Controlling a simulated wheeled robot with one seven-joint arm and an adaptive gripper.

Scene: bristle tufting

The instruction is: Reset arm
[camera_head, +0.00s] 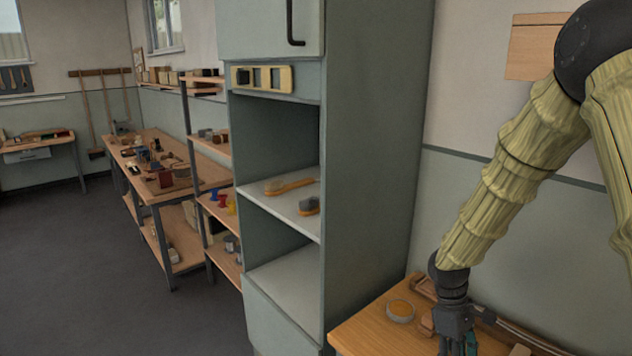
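My arm comes in from the upper right and reaches down to the wooden table at the lower right. My gripper (457,343) points down over that table (372,328). Its fingertips lie at or below the bottom edge of the picture, so I cannot see whether they are open or shut or hold anything. A round orange-topped piece (400,310) lies on the table left of my gripper. A small brown wooden piece (427,325) sits right beside the gripper, partly hidden by it.
A tall grey-green cabinet (370,150) stands left of my arm. A long-handled brush (289,186) and a smaller brush (309,206) lie on its shelf. A cluttered workbench (150,140) stands farther back. The floor (80,260) at left is clear.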

